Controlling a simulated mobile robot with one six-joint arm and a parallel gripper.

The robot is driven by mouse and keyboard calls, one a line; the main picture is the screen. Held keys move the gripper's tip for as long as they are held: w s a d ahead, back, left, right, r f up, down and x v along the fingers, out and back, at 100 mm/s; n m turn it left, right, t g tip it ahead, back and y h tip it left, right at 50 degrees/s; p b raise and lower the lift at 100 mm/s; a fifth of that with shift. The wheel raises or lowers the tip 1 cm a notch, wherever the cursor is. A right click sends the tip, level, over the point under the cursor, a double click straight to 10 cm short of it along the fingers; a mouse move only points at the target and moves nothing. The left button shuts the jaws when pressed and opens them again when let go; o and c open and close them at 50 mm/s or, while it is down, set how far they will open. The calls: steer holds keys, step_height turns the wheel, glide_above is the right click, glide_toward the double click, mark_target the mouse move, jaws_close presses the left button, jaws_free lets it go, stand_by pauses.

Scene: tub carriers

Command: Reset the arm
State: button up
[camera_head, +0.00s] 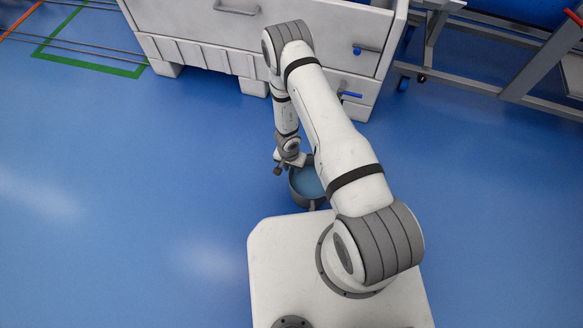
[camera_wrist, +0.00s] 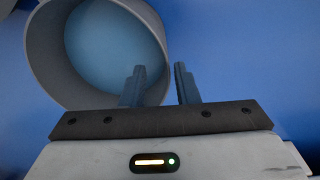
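A round grey tub (camera_head: 295,190) with a blue inside is just in front of my white base, partly hidden by my arm in the head view. It fills the upper left of the wrist view (camera_wrist: 45,62). My gripper (camera_head: 280,168) is beside the tub's left rim in the head view. In the wrist view, its two dark fingers (camera_wrist: 159,70) stand apart. The tub's wall shows between them, with a visible gap to the right finger. I cannot tell whether the tub rests on the floor.
A white cabinet (camera_head: 190,25) with drawers and blue-marked handles stands ahead. A grey metal frame cart (camera_head: 500,90) on casters is at the upper right. The blue floor (camera_head: 110,190) to the left is clear, with green and orange lines at the upper left.

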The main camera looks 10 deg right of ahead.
stand_by(0.4)
steer(key=w+a+r+n+t+y+p, duration=0.1)
steer(key=w+a+r+p, duration=0.2)
steer(key=r, duration=0.9)
steer(key=w+r+t+y+p, duration=0.1)
steer(key=w+r+y+p, duration=0.3)
steer(key=r, duration=0.9)
step_height(320, 180, up, 21)
steer(key=n+h+p, duration=0.1)
steer(key=n+p, duration=0.1)
steer(key=p, duration=0.2)
steer(key=s+d+r+n+h+p, duration=0.1)
steer(key=s+d+r+p, duration=0.2)
steer(key=s+r, duration=0.4)
steer(key=s+d+r+n+h+p, duration=0.1)
steer(key=s+d+r+p, duration=0.3)
steer(key=r, duration=1.3)
steer(key=s+d+r+t+h+p, duration=0.1)
steer(key=s+d+r+p, duration=0.3)
steer(key=s+r, duration=0.7)
steer(key=shift+s+r+n+p, duration=0.4)
steer(key=shift+r+p, duration=0.55)
steer(key=shift+p, duration=0.25)
